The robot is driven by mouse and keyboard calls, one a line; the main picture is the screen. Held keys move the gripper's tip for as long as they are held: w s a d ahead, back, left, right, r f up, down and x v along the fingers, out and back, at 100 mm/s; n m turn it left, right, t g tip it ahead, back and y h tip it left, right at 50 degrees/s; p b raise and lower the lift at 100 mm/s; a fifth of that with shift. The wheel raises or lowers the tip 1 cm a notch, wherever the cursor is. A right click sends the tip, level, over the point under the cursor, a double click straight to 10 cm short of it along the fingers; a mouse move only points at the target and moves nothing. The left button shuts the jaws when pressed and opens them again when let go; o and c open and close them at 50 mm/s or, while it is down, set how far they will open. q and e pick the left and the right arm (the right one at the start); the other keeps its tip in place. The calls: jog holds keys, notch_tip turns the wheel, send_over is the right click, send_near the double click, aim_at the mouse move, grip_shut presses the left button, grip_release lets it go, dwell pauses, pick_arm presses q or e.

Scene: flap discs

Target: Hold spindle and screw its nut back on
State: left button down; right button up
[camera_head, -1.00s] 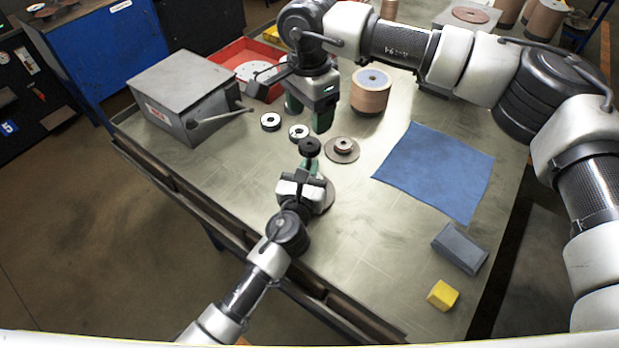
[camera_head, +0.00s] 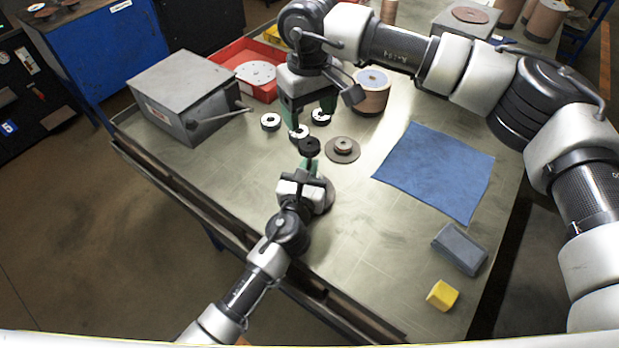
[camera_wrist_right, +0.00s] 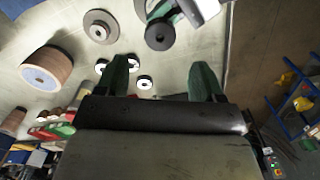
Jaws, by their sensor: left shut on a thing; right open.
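My left gripper (camera_head: 307,168) is shut on the spindle, whose round black end (camera_head: 309,147) shows above the fingers. The black end with a small central hole also shows in the right wrist view (camera_wrist_right: 160,36). Most of the spindle is hidden by the fingers. My right gripper (camera_head: 311,112) is open and empty, pointing down just beyond the spindle; its two green fingers are spread in the wrist view (camera_wrist_right: 160,70). Small black-and-white rings lie on the table: a left one (camera_head: 270,121), a middle one (camera_head: 299,132) and a right one (camera_head: 320,117). I cannot tell which is the nut.
A brown disc with a hub (camera_head: 342,149) lies right of the spindle. A brown roll (camera_head: 371,95), red tray (camera_head: 262,90) and grey lever box (camera_head: 185,95) stand behind. A blue cloth (camera_head: 435,170), grey block (camera_head: 460,248) and yellow block (camera_head: 442,295) are at right.

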aim_at(309, 146)
jog(key=shift+f, duration=4.05)
